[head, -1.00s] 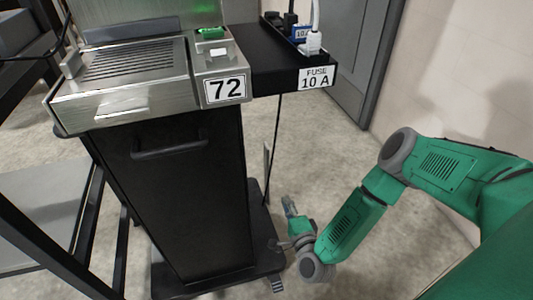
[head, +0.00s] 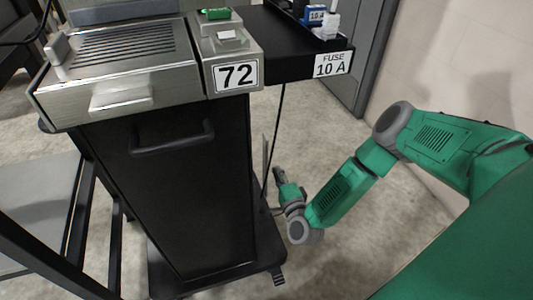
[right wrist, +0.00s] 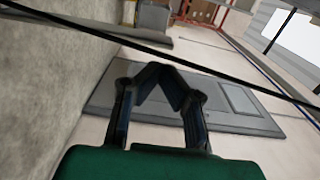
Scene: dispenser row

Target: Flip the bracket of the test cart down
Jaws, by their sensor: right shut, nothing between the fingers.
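The test cart (head: 190,190) is a black cabinet with a steel top marked 72. A black side shelf (head: 285,68) labelled FUSE 10 A extends from its right side. A thin black rod (head: 279,125) runs down from under this shelf; I cannot tell whether it is the bracket. My right gripper (head: 278,174) is low at the cart's right side, close to the rod's lower part; contact is unclear. In the right wrist view its fingers (right wrist: 160,75) meet and hold nothing. A thin black bar (right wrist: 215,72) crosses beyond them. My left gripper is out of view.
A grey upright plate (head: 265,160) stands beside the cabinet. The cart's black base (head: 262,262) juts out below. A dark rack frame (head: 75,230) stands at left. A pale wall (head: 445,75) and grey door (head: 372,60) are at right; open floor lies between.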

